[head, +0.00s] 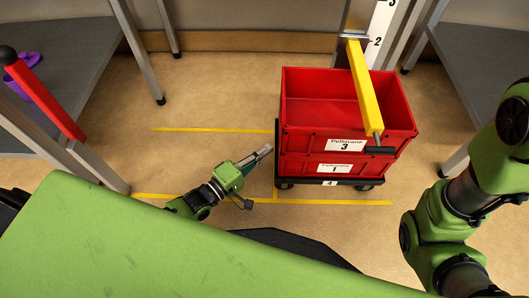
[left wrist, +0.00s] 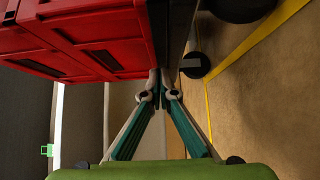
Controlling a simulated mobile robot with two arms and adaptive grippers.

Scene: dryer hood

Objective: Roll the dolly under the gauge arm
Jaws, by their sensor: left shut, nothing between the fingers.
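The black dolly (head: 300,181) stands on the floor right of centre, carrying two stacked red crates (head: 300,142) with white labels. The yellow gauge arm (head: 363,85) juts from a post with a numbered scale (head: 381,30). In the head view it crosses over the top crate; its height above the rim is hard to judge. My left gripper (head: 264,152) is shut and empty, low at the dolly's left side. In the left wrist view its closed fingertips (left wrist: 160,80) are against or very near the dolly's dark edge (left wrist: 180,30); contact is unclear. My right gripper is out of view.
Yellow floor lines (head: 340,202) run around the dolly and to its left. A grey table with a red bar (head: 45,97) and a purple item (head: 22,70) stands at left; another table (head: 490,60) stands at right.

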